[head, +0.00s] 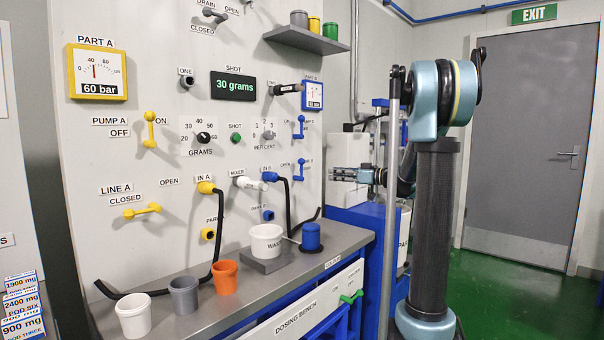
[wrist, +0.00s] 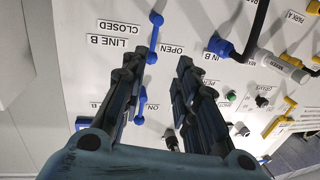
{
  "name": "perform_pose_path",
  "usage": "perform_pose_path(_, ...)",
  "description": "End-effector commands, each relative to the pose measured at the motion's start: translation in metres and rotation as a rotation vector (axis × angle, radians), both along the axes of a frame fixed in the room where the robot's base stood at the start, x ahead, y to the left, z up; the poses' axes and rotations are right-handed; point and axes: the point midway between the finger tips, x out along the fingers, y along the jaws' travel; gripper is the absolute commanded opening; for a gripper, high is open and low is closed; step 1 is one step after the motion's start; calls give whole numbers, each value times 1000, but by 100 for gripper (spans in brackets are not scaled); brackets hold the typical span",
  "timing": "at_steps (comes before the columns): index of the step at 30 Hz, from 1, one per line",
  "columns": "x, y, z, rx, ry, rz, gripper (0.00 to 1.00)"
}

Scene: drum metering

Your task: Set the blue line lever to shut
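The blue line lever (head: 299,170) on the right of the panel stands upright in the head view. In the wrist view, which is upside down, the lever (wrist: 154,38) shows beside the LINE B and CLOSED labels (wrist: 115,33), with the OPEN label (wrist: 172,49) on its other side. My gripper (head: 335,175) is just right of the lever in the head view, pointing at the panel. In the wrist view my gripper (wrist: 160,64) is open, its fingers apart with nothing between the pads. One lever knob shows close to the left fingertip; I cannot tell whether they touch.
A second blue lever (wrist: 140,107), at the ON label, is close to the left finger. The IN B hose fitting (head: 269,176) and black hose (head: 289,205) are left of the lever. The bench (head: 345,238) below holds a blue cup (head: 311,236) and white tub (head: 266,240).

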Motion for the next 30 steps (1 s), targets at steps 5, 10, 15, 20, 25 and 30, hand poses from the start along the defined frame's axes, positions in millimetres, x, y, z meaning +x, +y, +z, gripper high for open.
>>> perform_pose_path(5, 12, -1, 4, 19, -38, -5, 28)
perform_pose_path(10, 20, 15, 5, 20, -38, -3, 28)
perform_pose_path(15, 33, 42, 5, 20, -37, -3, 28)
perform_pose_path(20, 46, 67, 5, 19, -36, -3, 28)
perform_pose_path(25, 59, 94, 5, 19, -36, -3, 28)
perform_pose_path(30, 72, 119, 5, 19, -36, -4, 28)
